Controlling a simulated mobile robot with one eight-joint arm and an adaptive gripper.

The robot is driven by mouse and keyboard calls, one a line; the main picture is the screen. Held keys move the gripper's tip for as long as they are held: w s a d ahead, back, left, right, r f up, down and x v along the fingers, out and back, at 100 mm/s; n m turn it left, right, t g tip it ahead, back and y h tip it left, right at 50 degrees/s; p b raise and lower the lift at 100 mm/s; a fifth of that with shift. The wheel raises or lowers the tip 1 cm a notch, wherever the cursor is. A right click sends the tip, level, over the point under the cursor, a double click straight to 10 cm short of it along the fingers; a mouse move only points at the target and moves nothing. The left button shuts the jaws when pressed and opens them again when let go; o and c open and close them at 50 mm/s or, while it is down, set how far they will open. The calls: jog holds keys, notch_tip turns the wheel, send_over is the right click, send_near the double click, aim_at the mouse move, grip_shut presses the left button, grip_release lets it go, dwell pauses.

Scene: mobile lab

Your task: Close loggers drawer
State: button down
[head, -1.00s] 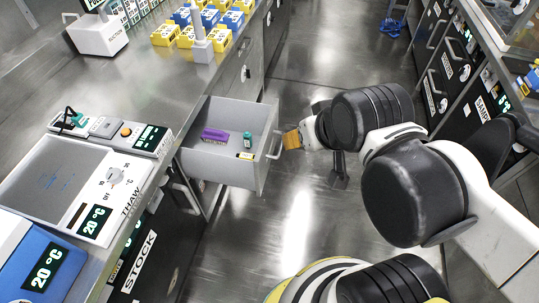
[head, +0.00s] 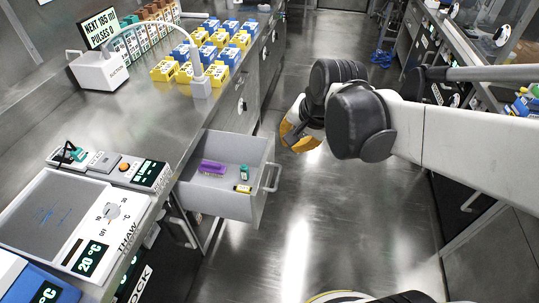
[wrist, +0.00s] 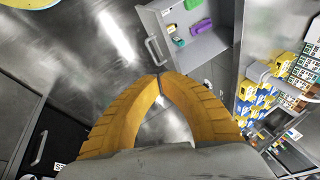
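The grey drawer (head: 225,203) is pulled out from the left bench and holds a purple item (head: 212,167), a green item (head: 245,172) and a yellow-and-black item (head: 242,188). Its bar handle (head: 272,177) is on its right-hand front. My gripper (head: 288,138) is above the aisle, to the right of and beyond the drawer, apart from it. In the wrist view the orange fingers (wrist: 158,78) meet at their tips with nothing between them. The drawer handle (wrist: 153,51) shows just beyond the fingertips. No label naming the drawer is readable.
The left bench carries a thaw plate (head: 50,215), several blue and yellow boxes (head: 205,55) and a white device with a screen (head: 100,68). A right-hand bench (head: 440,50) lines the aisle.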

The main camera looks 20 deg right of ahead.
jog(key=w+d+f+m+g+y+p, duration=0.15)
jog(key=w+d+f+m, duration=0.25)
jog(key=w+f+m, duration=0.4)
jog(key=m+g+y+b, duration=0.1)
jog(key=m+y+b, duration=0.1)
jog(key=m+b, duration=0.35)
send_near(274, 165)
jog(key=shift+m+h, duration=0.25)
jog(key=shift+m, duration=0.5)
jog(key=s+a+f+p, duration=0.1)
jog(key=a+f, duration=0.1)
jog(key=s+a+f+p, duration=0.1)
jog(key=f, duration=0.1)
jog(key=shift+s+a+f, duration=0.25)
jog(key=shift+a, duration=0.15)
jog(key=shift+w+a+r, duration=0.15)
jog(key=shift+w+a, duration=0.15)
jog(key=shift+a, duration=0.25)
